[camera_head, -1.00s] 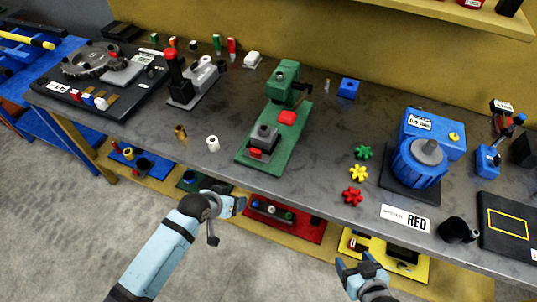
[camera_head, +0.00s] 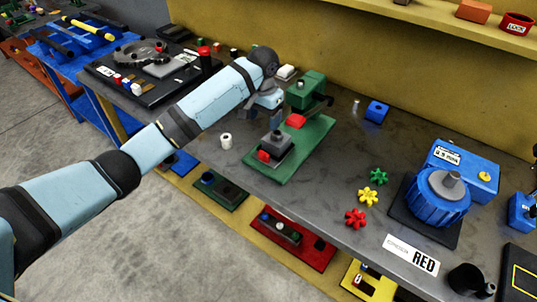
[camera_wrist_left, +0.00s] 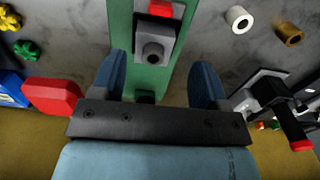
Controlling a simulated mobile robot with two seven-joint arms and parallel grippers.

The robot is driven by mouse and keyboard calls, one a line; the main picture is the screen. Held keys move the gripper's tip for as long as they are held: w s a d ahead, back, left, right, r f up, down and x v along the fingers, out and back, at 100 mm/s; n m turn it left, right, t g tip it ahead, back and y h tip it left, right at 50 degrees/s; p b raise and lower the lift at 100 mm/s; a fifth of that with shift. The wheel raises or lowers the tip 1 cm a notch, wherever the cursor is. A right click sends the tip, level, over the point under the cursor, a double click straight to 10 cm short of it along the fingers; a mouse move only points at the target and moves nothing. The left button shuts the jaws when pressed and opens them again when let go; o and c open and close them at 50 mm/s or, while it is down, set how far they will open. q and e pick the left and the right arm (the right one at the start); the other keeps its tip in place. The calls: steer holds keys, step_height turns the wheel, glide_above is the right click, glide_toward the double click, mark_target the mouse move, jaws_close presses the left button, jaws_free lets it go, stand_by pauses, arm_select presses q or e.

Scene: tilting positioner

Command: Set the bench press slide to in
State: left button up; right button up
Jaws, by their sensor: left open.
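The bench press has a green base plate (camera_head: 310,150) and a green upright head (camera_head: 306,90) at its back end. Its slide, a grey block (camera_head: 277,146) with a red front handle (camera_head: 263,156), sits near the front end of the base, apart from the head. A red pad (camera_head: 296,121) is beside the head. My left gripper (camera_head: 268,113) is open and empty at the left of the press head. In the left wrist view its fingers (camera_wrist_left: 160,78) spread either side of the green base, with the grey block (camera_wrist_left: 153,48) beyond them. My right gripper is out of view.
A white cylinder (camera_head: 226,141) stands left of the press. Right of it are small green, yellow and red star-shaped pieces (camera_head: 367,196) and a blue motor-like unit (camera_head: 437,197). The bench between is clear. In the wrist view, a black-handled fixture (camera_wrist_left: 275,100) is close on the right.

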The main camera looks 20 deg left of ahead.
mark_target(264, 153)
arm_select(q)
step_height(264, 153, down, 14)
steer(key=shift+r+p, duration=0.2)
steer(key=shift+p, duration=0.15)
steer(key=shift+c, duration=0.5)
